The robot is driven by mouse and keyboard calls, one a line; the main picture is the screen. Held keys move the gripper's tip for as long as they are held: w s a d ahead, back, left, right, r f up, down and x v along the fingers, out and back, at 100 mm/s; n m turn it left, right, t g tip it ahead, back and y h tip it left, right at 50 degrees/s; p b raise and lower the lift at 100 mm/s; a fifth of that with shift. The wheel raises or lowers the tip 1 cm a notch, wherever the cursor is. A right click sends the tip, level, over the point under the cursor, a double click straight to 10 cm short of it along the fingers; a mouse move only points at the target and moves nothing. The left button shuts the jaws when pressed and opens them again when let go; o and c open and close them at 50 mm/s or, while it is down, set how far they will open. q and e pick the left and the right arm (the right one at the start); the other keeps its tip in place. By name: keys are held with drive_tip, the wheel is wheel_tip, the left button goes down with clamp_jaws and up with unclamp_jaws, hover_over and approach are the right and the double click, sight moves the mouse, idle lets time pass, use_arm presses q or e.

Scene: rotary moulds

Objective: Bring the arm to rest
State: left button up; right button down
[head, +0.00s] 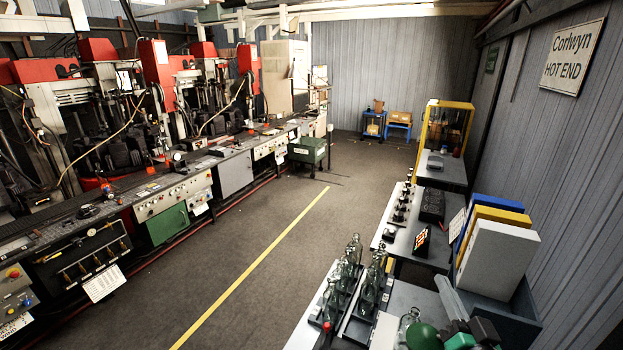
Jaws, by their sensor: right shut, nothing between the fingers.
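My right gripper (447,292) shows at the bottom right edge, partly cut off by the frame. It looks pale and narrow, with its fingers together and nothing visible between them. It is over the near end of the bench (309,333), to the right of the clear glass bottles (368,288). I cannot tell from this view whether it touches the bench. My left arm and gripper are not in view.
Bottles stand in rows on dark trays beside my right gripper. A second table (401,235) is behind. Moulding machines (150,75) line the left. The floor (290,240) between is clear.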

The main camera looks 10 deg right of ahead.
drive_tip(key=s+a+r+n+t+y, duration=0.1)
drive_tip(key=s+a+r+n+t, duration=0.3)
drive_tip(key=r, duration=0.7)
drive_tip(key=s+a+r+t+y, duration=0.15)
drive_tip(key=a+r, duration=0.35)
drive_tip(key=r, duration=0.6)
drive_tip(key=s+a+r+n+t+y+p, duration=0.1)
drive_tip(key=s+a+r+n+t+y, duration=0.3)
drive_tip(key=s+r, duration=0.5)
wheel_tip(320, 180, up, 4)
drive_tip(key=shift+s+a+r, duration=0.2)
drive_tip(key=shift+s+a, duration=0.1)
drive_tip(key=shift+a, duration=0.6)
